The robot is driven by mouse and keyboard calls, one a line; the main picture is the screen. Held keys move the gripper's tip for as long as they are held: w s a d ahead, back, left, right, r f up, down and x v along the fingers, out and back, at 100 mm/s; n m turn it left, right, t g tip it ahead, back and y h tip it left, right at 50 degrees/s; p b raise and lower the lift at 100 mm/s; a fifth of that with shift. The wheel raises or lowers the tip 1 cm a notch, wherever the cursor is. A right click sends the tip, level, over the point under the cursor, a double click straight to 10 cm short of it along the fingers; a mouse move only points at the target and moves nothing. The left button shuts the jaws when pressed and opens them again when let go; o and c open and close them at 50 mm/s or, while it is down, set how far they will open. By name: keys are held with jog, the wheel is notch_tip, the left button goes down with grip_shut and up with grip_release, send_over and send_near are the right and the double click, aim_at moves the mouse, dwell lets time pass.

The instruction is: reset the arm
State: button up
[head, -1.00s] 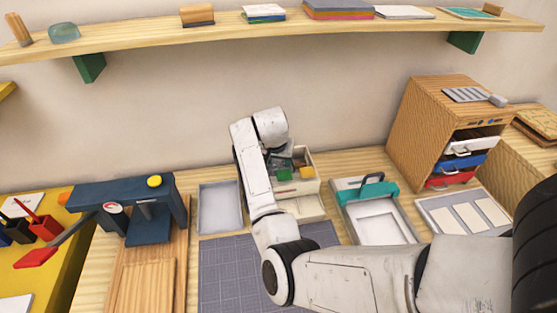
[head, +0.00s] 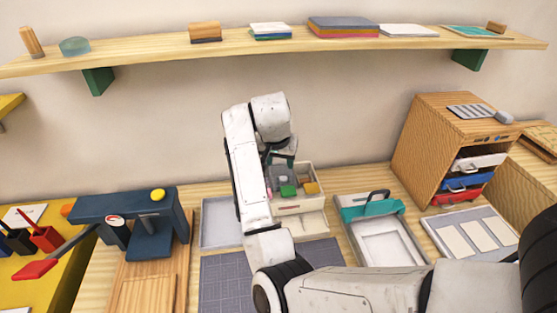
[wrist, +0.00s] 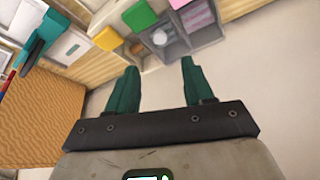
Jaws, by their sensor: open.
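My gripper (wrist: 160,88) is open in the wrist view, with two green fingers apart and nothing between them. In the head view my gripper (head: 280,160) is partly hidden behind my arm, above the back of the pale compartment box (head: 310,170). That box holds a green block (head: 288,190), an orange block (head: 311,188) and other small items. The green block (wrist: 139,16) and the orange block (wrist: 107,39) also show at the top of the wrist view, beyond the fingertips and apart from them.
A grey tray (head: 218,235) and gridded mat (head: 222,285) lie around my arm. A teal-clamped frame (head: 365,208) and wooden drawer cabinet (head: 440,135) stand to the right. A dark blue press (head: 120,205) stands to the left. A shelf (head: 215,50) runs along the wall above.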

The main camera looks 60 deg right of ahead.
dwell(0.3)
jog(key=s+a+f+n+y, duration=0.1)
jog(key=s+a+f+n, duration=0.3)
jog(key=s+a, duration=0.3)
jog(key=s+a+f+n+y, duration=0.1)
jog(key=s+a+f+n, duration=0.4)
jog(key=a, duration=0.5)
jog(key=s+a+f+n+y, duration=0.2)
jog(key=s+a+f+n, duration=0.2)
jog(key=s+a+f, duration=0.3)
jog(key=shift+s+a+f+n, duration=0.15)
jog(key=shift+s+a, duration=0.2)
jog(key=shift+s, duration=0.3)
jog(key=shift+s+a+f+n, duration=0.1)
jog(key=shift+s+a, duration=0.25)
jog(key=shift+s, duration=0.25)
jog(key=shift+s+a+f+n, duration=0.15)
jog(key=shift+s+a, duration=0.2)
jog(key=shift+s, duration=0.3)
